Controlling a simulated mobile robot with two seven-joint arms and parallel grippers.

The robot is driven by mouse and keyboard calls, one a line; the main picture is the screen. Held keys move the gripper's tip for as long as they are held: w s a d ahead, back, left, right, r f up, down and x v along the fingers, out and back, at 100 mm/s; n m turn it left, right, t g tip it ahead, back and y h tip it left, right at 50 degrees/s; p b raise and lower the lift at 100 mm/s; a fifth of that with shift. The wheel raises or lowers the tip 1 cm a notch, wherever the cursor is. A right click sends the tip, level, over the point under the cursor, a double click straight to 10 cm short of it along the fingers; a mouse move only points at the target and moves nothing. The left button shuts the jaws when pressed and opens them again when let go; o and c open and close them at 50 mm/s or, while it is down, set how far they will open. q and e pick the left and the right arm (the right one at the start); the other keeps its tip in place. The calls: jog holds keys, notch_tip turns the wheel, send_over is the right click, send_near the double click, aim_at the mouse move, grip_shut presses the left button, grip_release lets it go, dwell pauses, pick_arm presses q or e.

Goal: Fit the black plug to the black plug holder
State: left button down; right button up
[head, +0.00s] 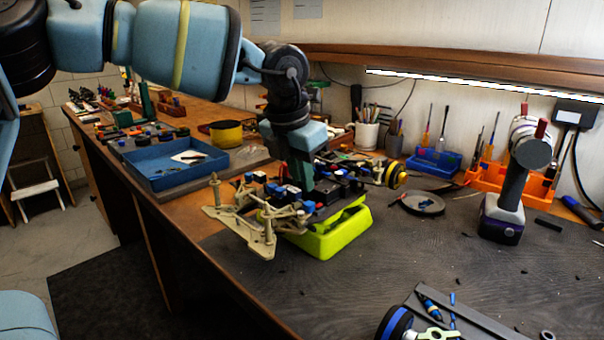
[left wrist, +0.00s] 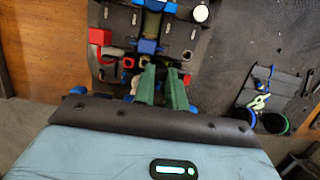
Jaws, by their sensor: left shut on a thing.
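My left gripper (head: 300,180) reaches down from above with its green fingers over the race car chassis (head: 340,192). The chassis rests on a lime-green stand (head: 335,238). In the left wrist view the green fingers (left wrist: 163,86) point in among the chassis parts, close to red and blue pieces. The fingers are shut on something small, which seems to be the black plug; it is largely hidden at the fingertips. I cannot pick out the black plug holder among the dark parts. My right gripper is not in view.
A round dark dish (head: 422,203) and a cordless tool (head: 505,210) stand to the right.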

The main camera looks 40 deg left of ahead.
pick_arm(q)
jog(key=c, duration=1.3)
grip_release()
jog(key=shift+c, duration=0.2)
